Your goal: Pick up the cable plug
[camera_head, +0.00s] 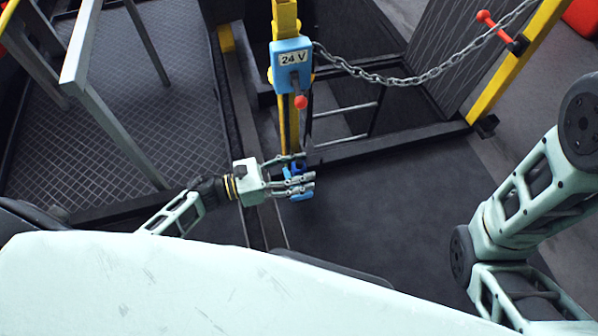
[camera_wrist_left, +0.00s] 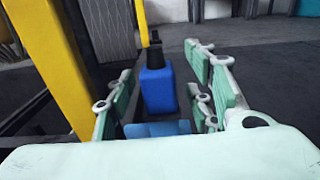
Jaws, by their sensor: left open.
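The cable plug (camera_wrist_left: 158,92) looks like a blue block with a black upper end. In the left wrist view it stands between my two rows of fingers, with a gap showing on the right. In the head view it is a small dark blue shape (camera_head: 296,168) partly hidden by my left gripper (camera_head: 304,177). My left gripper is open around the plug, and its fingers point right. A lighter blue patch (camera_wrist_left: 157,129) lies below the plug in the wrist view; I cannot tell what it is. My right gripper is out of view.
A yellow post (camera_head: 288,130) carries a blue 24 V box (camera_head: 291,66) with a red-knobbed lever (camera_head: 300,101). A chain (camera_head: 400,80) hangs from it to a yellow bar (camera_head: 515,65). A grey rail (camera_head: 115,130) stands left. Dark floor (camera_head: 390,210) to the right is clear.

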